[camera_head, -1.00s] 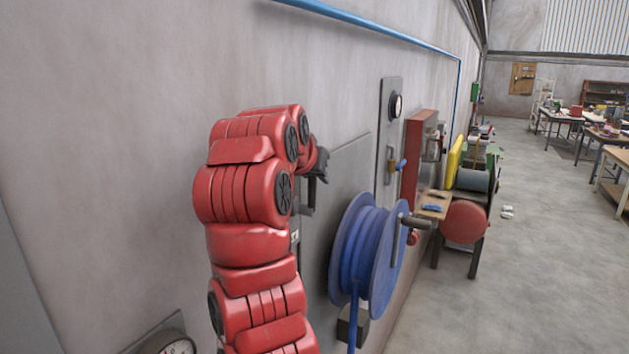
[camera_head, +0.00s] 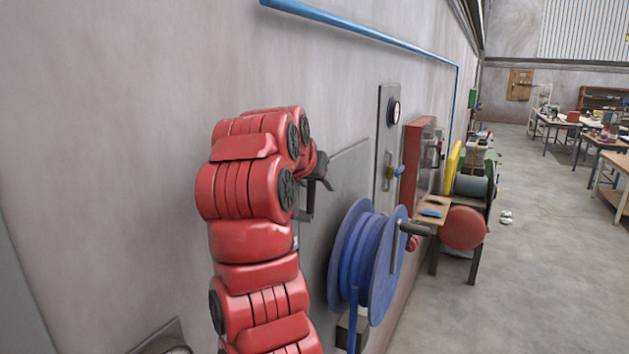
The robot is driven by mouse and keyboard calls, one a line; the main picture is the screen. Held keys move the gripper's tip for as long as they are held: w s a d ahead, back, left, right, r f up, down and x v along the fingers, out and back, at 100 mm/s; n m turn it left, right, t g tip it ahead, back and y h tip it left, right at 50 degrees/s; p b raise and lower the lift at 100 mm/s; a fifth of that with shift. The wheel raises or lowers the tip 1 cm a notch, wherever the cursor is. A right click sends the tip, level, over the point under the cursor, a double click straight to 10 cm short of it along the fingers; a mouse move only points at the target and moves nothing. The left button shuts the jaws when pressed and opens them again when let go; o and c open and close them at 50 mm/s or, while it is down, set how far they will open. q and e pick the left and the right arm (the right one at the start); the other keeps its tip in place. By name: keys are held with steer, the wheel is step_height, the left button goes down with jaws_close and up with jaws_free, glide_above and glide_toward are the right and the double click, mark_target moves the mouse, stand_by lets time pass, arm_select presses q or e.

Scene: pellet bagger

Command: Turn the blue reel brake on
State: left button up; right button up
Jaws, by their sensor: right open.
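The blue reel (camera_head: 385,262) is mounted on the wall at the lower centre, with a blue hose hanging from it. A dark crank handle (camera_head: 415,229) sticks out from its outer face. I cannot make out a separate brake lever on the reel. My right gripper (camera_head: 318,192) is at the end of my red arm, near the wall, to the left of the reel and a little above it. It is open, apart from the reel and small in view; my arm partly hides it. My left gripper is not in view.
A grey wall panel (camera_head: 383,150) with a round gauge and a blue-handled valve (camera_head: 396,171) stands beyond the reel, then a red cabinet (camera_head: 415,165). A small table with a red round item (camera_head: 463,228) is farther along.

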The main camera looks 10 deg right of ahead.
steer(key=p+v, duration=0.4)
steer(key=v, duration=1.3)
steer(key=shift+s+p, duration=0.15)
steer(key=shift+p, duration=0.25)
steer(key=shift+a, duration=0.1)
